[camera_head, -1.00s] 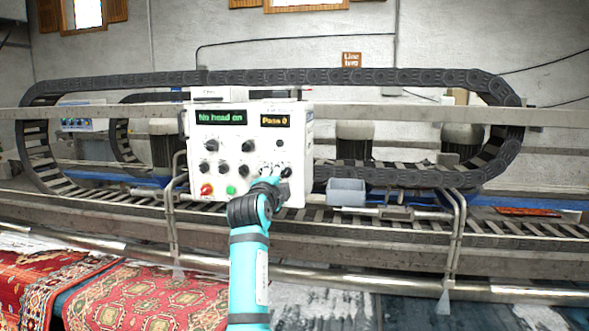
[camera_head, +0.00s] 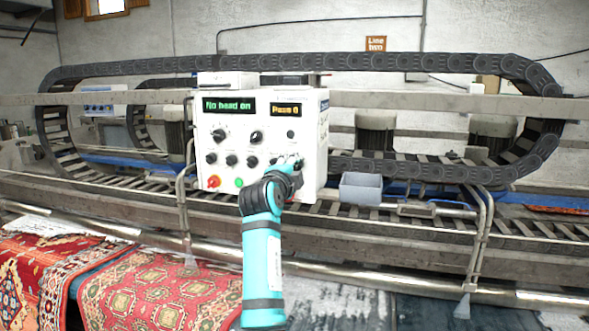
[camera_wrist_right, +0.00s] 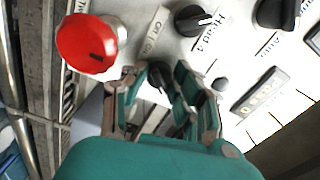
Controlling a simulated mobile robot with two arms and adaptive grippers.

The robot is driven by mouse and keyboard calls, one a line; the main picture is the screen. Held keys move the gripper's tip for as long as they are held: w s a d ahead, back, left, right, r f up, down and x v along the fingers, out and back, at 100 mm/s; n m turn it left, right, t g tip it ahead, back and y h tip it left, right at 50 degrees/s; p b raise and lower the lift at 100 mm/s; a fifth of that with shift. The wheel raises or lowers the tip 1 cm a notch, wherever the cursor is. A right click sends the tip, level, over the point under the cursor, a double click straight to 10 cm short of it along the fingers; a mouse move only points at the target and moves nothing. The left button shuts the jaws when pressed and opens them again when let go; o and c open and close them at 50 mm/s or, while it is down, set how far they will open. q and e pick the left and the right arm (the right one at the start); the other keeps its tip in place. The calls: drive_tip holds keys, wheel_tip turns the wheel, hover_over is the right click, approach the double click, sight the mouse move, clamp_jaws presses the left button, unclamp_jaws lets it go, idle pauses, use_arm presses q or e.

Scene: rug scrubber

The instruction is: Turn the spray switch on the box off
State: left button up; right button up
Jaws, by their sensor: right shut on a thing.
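The white control box (camera_head: 262,140) shows in the head view, with several black knobs, a red button (camera_head: 213,181) and a green button (camera_head: 239,182) on its front. Its displays read "No head on" and "Pass 0". My right gripper (camera_head: 291,171) is at the lower right of this front and hides part of it. In the right wrist view, my right gripper (camera_wrist_right: 157,87) is shut on a small black switch (camera_wrist_right: 157,72), one finger on each side. A small label beside it looks like off/on; I cannot read a spray label. My left gripper is not in view.
In the wrist view, a large red button (camera_wrist_right: 88,46) is close left of the fingers, and a black knob (camera_wrist_right: 193,20) is above right. A grey bin (camera_head: 361,188) hangs right of the box. A metal rail (camera_head: 100,235) and red rugs (camera_head: 160,290) are in front.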

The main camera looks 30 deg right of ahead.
clamp_jaws()
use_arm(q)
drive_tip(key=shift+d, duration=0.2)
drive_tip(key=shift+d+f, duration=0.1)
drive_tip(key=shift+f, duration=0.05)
use_arm(e)
drive_tip(key=shift+d, duration=0.1)
drive_tip(key=n+b, duration=0.2)
drive_tip(key=shift+f+n, duration=0.1)
drive_tip(key=shift+n, duration=0.3)
drive_tip(key=n+b, duration=0.1)
drive_tip(key=n, duration=0.2)
drive_tip(key=shift+n+b, duration=0.3)
drive_tip(key=n, duration=0.4)
drive_tip(key=shift+s+r+n+b, duration=0.1)
drive_tip(key=shift+r+n+b, duration=0.1)
drive_tip(key=shift+n+b, duration=0.1)
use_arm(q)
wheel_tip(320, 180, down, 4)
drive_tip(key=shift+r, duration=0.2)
use_arm(e)
drive_tip(key=n, duration=0.4)
drive_tip(key=shift+r+n, duration=0.15)
drive_tip(key=shift+n, duration=0.25)
